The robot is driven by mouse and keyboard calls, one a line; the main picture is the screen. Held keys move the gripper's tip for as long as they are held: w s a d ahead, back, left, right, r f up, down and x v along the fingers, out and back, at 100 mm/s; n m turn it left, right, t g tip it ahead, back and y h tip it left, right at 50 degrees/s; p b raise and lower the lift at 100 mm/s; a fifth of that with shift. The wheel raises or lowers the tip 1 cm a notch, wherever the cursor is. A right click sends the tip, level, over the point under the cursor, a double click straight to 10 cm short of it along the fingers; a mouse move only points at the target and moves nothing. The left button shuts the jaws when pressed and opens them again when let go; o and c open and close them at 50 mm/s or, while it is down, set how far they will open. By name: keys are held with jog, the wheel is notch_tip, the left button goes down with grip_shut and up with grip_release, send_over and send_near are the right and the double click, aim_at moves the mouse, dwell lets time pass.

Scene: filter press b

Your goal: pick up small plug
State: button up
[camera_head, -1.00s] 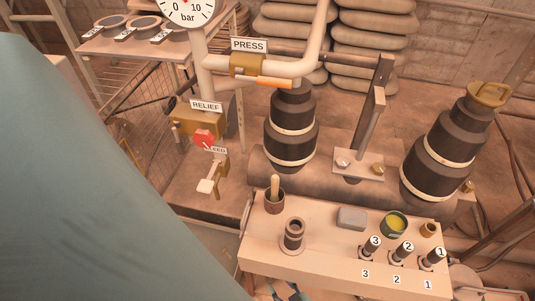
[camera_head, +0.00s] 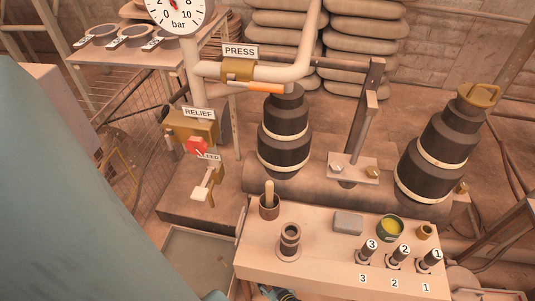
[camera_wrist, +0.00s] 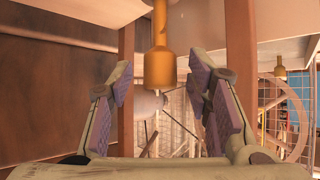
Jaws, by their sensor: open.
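Three dark plugs with round white number tags stand in a row on the pale bench (camera_head: 310,266): plug 3 (camera_head: 367,257), plug 2 (camera_head: 400,263) and plug 1 (camera_head: 430,265). They look alike in size, and I cannot tell which is the small plug. My gripper is open and empty in the wrist view (camera_wrist: 160,105), its two padded fingers spread apart. Only a bit of it shows at the bottom edge of the head view, below the bench front. No numbered plug shows in the wrist view.
In the wrist view a brass fitting (camera_wrist: 159,70) hangs between the fingers, with posts beside it. On the bench are a dark ringed socket (camera_head: 289,240), a cup with a wooden handle (camera_head: 269,205), a grey block (camera_head: 348,222), a green tin (camera_head: 390,228) and a brass ring (camera_head: 424,232).

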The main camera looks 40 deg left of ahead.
jog(key=shift+c, duration=0.2)
grip_shut()
dwell(0.5)
